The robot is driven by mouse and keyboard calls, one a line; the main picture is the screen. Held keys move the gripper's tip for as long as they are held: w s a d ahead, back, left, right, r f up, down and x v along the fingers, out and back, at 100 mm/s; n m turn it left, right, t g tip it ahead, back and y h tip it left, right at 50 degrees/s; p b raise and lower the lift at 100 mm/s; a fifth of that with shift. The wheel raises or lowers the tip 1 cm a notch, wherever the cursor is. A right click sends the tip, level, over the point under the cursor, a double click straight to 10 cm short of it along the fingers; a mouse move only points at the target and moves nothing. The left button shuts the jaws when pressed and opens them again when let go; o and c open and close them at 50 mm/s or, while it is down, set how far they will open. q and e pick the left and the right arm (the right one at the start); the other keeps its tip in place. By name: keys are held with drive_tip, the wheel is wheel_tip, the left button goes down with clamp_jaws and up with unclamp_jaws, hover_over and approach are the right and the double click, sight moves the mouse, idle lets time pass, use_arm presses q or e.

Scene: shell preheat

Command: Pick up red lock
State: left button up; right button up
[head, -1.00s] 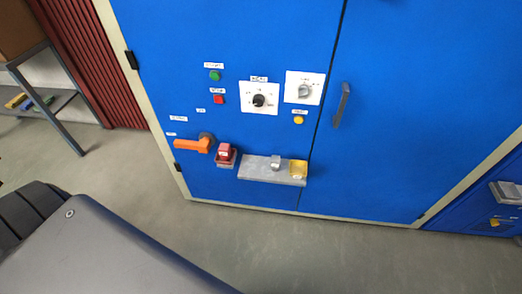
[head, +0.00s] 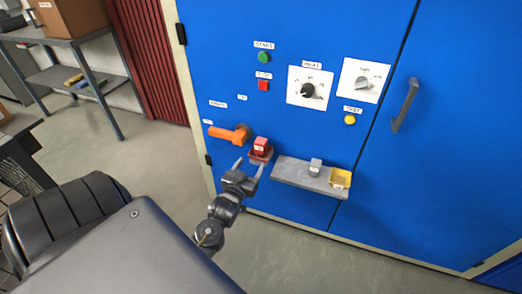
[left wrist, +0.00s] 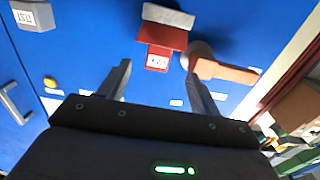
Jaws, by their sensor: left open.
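The red lock (head: 261,145) is a small red block with a white label. It sits upright on a small red holder (head: 258,157) on the blue cabinet front. My left gripper (head: 249,167) is open and empty, just below and left of the lock in the head view. In the left wrist view, which looks upside down, the red lock (left wrist: 158,59) shows between and slightly beyond the open fingers (left wrist: 158,73). The fingers look apart from it. My right gripper is not in view.
An orange handle (head: 228,134) sticks out close left of the lock. Buttons and dials sit above. The floor (head: 290,255) before the cabinet is clear.

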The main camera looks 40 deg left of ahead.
sight(259, 149)
use_arm(q)
drive_tip(key=shift+r+x, duration=0.2)
drive_tip(key=shift+x, duration=1.6)
drive_tip(key=shift+r+x, duration=0.25)
drive_tip(key=shift+x, duration=1.6)
drive_tip(key=shift+r+x, duration=0.2)
drive_tip(key=shift+x, duration=1.6)
drive_tip(key=c, duration=1.1)
